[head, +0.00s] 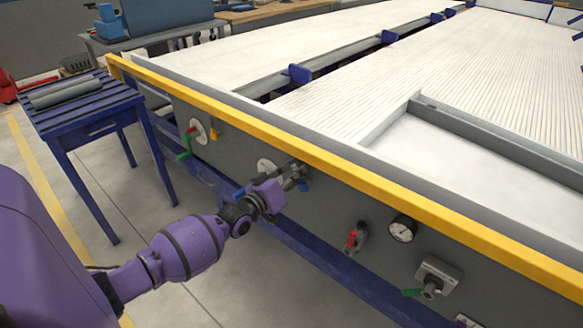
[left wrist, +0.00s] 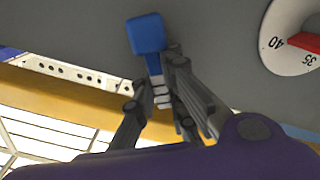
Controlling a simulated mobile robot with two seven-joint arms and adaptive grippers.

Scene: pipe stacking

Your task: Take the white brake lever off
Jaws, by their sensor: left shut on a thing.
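No white lever can be made out in either view. My left gripper (head: 293,176) is at the grey side panel of the long machine, just below its yellow rail. It is shut on a lever with a blue handle (left wrist: 147,34); the blue end sticks out past the fingers in the left wrist view. A blue end (head: 303,185) also shows by the fingertips in the head view. The fingers hide the rest of the lever and how it is fixed to the panel. My right gripper is not in view.
A white dial (left wrist: 292,38) with a red pointer is beside the gripper. Along the panel are a red-handled valve (head: 354,240), a gauge (head: 403,229) and a grey box (head: 438,275). The yellow rail (head: 340,165) runs above. A blue table (head: 75,112) with pipes stands left.

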